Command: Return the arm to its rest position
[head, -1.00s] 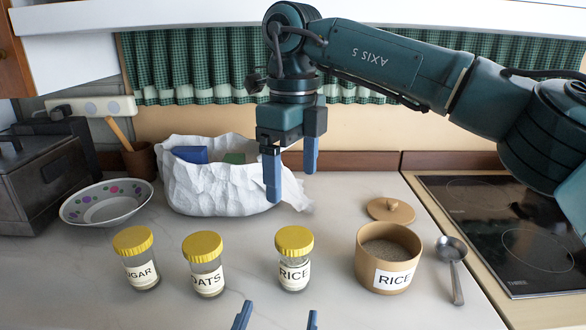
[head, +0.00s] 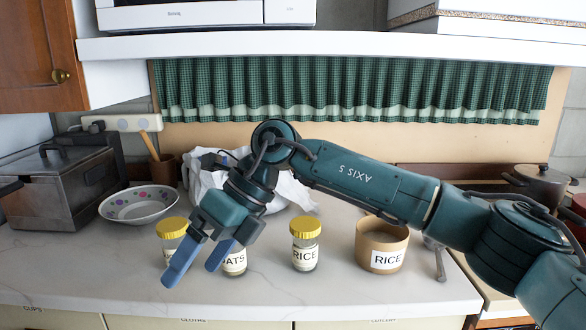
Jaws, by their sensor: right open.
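My right arm comes in from the right side of the head view. Its gripper (head: 203,264) is open and empty, with its blue fingers pointing down and to the left. The fingers show in front of the sugar jar (head: 172,229) and the oats jar (head: 235,262), partly hiding both. I cannot tell whether they touch the jars. The rice jar (head: 305,245), with a yellow lid, stands to the right of the gripper. My left gripper is not in view.
A brown rice canister (head: 382,247), open on top, and a spoon (head: 438,262) stand partly behind my arm. A white crumpled bag (head: 199,178), a bowl (head: 138,204) and a metal appliance (head: 62,190) are at the back left. The counter's front strip is clear.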

